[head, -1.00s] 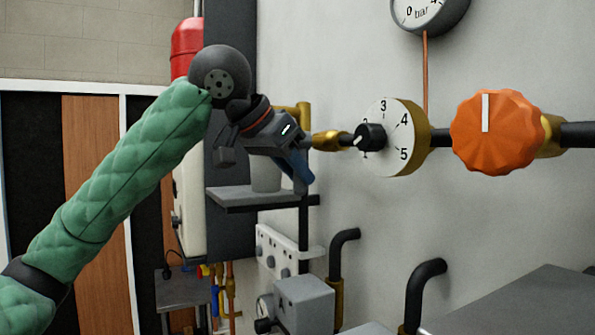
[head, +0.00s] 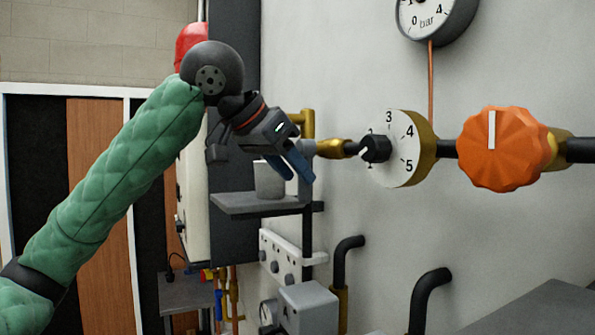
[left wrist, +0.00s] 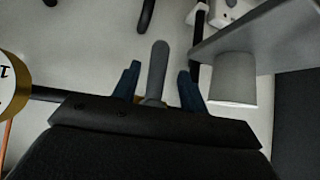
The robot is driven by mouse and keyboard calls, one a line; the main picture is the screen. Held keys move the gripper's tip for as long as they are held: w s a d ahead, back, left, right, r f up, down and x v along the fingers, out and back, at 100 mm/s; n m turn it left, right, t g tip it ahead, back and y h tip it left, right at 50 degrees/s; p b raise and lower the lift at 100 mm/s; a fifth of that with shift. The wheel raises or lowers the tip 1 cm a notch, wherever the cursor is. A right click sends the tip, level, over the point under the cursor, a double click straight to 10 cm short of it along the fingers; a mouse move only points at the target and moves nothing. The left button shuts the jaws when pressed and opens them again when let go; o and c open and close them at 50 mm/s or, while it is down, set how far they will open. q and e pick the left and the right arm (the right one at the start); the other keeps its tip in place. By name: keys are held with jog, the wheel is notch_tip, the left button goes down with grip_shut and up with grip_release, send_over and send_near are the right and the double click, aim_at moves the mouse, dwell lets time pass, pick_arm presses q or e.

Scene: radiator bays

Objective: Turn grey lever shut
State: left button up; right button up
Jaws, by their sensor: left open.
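In the left wrist view, the grey lever (left wrist: 157,70) is a rounded bar between the two blue fingers of my left gripper (left wrist: 159,72). The fingers are open, with a visible gap on the right side; whether the left finger touches the lever I cannot tell. In the head view, my left gripper (head: 297,170) is beside the brass pipe fitting (head: 333,148), above a small shelf. My right gripper is not in view.
A grey cup (head: 269,181) stands on the shelf (head: 250,205) close below my gripper; it also shows in the wrist view (left wrist: 233,80). A numbered dial (head: 405,150) and an orange knob (head: 498,150) sit along the pipe to the right.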

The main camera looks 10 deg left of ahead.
pick_arm(q)
jog(key=shift+p+v, duration=1.05)
jog(key=shift+v, duration=1.95)
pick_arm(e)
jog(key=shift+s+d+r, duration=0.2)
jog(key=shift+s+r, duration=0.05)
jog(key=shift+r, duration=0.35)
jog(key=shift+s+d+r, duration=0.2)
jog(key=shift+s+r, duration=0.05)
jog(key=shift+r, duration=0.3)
